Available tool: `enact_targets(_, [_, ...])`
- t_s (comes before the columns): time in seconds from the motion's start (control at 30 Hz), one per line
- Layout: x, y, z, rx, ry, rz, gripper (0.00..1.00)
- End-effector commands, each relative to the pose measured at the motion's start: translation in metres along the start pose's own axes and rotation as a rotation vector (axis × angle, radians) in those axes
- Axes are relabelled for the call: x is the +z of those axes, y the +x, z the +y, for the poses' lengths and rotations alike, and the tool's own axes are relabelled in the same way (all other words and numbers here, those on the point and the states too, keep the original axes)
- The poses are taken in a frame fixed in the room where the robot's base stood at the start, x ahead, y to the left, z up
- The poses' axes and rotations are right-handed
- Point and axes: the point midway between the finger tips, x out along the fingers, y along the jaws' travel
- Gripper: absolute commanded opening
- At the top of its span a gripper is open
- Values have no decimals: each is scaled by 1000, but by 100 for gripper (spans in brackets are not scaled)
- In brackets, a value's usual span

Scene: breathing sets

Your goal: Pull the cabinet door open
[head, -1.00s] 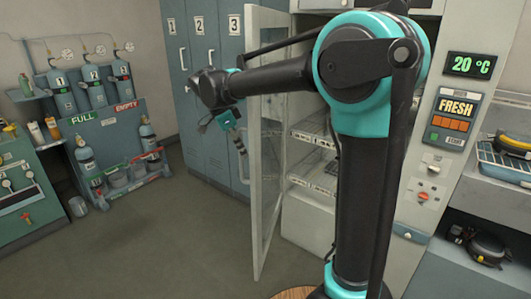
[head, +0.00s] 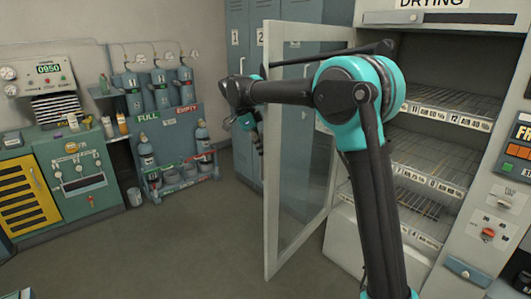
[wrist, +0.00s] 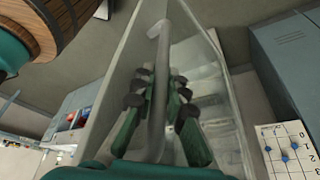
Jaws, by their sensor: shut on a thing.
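The cabinet door (head: 272,180), a white frame with a glass pane, stands wide open, swung out from the drying cabinet on its right. My gripper (head: 258,143) is at the door's outer side, partly behind my arm. In the wrist view my gripper (wrist: 157,98) has its dark green fingers on both sides of the long grey door handle (wrist: 158,65), shut on it. The handle runs along the door's face. In the head view the handle is too small and hidden to make out.
The open cabinet shows several labelled wire shelves (head: 440,150). Blue-grey lockers (head: 240,100) stand behind the door. A gas-bottle rack (head: 178,160) and a green console (head: 75,165) stand at the left. The floor (head: 190,245) in front is clear.

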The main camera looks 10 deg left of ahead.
Motion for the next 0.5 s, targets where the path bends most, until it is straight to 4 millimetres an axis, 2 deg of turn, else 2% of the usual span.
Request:
enact_targets(0.03, [5,-1,4,4,-8,-6,0])
enact_targets(0.27, [5,-1,4,4,-9,-7,0])
enact_targets(0.3, [5,-1,4,4,-9,-7,16])
enact_targets(0.43, [4,-1,3,3,-7,-6,32])
enact_targets(0.5, [3,-1,2,3,-6,-5,34])
